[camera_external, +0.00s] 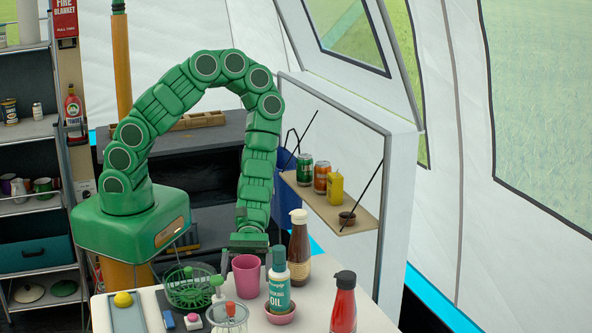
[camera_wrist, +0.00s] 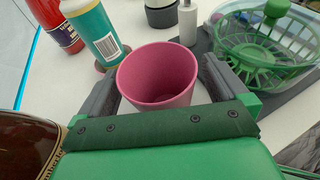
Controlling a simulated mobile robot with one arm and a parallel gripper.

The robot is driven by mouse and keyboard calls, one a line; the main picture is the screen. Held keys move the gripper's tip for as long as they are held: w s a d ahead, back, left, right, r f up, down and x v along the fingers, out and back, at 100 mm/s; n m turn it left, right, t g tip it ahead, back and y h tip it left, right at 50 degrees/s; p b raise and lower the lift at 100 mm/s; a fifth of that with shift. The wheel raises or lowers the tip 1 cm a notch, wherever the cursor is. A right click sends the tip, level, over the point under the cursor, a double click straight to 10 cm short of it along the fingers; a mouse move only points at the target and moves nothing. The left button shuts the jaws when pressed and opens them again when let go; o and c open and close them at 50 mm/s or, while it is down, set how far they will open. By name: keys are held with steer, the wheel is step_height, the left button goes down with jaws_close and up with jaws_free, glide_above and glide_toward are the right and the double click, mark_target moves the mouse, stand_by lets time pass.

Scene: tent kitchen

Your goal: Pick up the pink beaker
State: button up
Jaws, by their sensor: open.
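The pink beaker (camera_external: 246,276) stands upright on the white table, left of a green-capped oil bottle. My gripper (camera_external: 249,246) is above and behind it in the external view, pointing down. In the wrist view the pink beaker (camera_wrist: 158,75) shows its open, empty inside between the two dark fingers of my gripper (camera_wrist: 158,82). The fingers are apart, one on each side of the beaker. I cannot tell whether either finger touches it. The beaker's lower near side is hidden behind the green gripper body.
The oil bottle (camera_external: 279,279) stands in a pink bowl (camera_external: 280,315) close to the beaker. A brown bottle (camera_external: 299,250) and a red bottle (camera_external: 343,303) stand further right. A green basket (camera_external: 190,287) is at left. A shelf with cans (camera_external: 304,172) hangs behind.

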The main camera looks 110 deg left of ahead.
steer(key=shift+c, duration=0.2)
steer(key=c, duration=1)
steer(key=shift+r, duration=0.1)
